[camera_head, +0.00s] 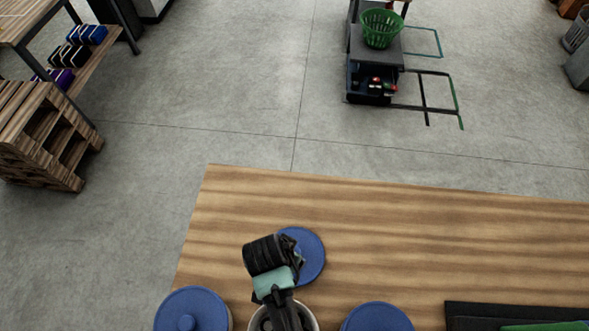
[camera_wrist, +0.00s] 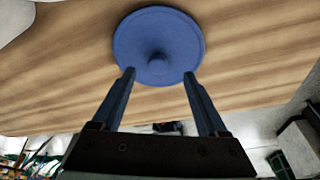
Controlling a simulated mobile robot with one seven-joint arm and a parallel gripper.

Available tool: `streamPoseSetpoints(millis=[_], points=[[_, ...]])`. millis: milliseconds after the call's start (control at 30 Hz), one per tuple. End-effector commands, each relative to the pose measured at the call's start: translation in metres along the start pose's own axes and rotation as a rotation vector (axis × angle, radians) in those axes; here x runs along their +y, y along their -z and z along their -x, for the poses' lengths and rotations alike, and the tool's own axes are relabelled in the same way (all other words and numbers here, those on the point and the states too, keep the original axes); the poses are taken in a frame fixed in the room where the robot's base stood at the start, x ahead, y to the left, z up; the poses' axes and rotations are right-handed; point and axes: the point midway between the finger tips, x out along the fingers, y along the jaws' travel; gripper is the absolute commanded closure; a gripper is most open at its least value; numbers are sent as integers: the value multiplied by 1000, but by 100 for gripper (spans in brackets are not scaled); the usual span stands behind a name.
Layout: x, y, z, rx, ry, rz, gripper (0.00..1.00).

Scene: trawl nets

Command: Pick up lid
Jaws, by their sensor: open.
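A round blue lid (camera_head: 314,255) lies on the wooden table, partly hidden behind my gripper in the head view. In the wrist view the same lid (camera_wrist: 158,28) shows whole, with a round knob (camera_wrist: 157,62) at its middle. My gripper (camera_wrist: 160,76) is open and empty, its two fingers apart and pointing toward the lid, one on each side of the knob in the picture. I cannot tell how far the fingertips are from the lid. In the head view the fingertips are hidden.
Two more blue round lids (camera_head: 190,308) (camera_head: 377,318) are at the near edge of the view. A pale round container (camera_head: 311,318) is partly under my arm. A dark tray (camera_head: 452,314) is at the right. The wooden table (camera_head: 430,235) is clear behind them.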

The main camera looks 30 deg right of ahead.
Motion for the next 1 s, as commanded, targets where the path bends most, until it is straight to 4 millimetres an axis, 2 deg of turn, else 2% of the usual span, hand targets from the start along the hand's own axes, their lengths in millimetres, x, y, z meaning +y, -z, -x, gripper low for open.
streamPoseSetpoints(millis=[400,767,1000], points=[[4,7,-44,-1,0,0,24],[4,7,-51,0,1,0,24],[4,7,-50,0,1,0,67]])
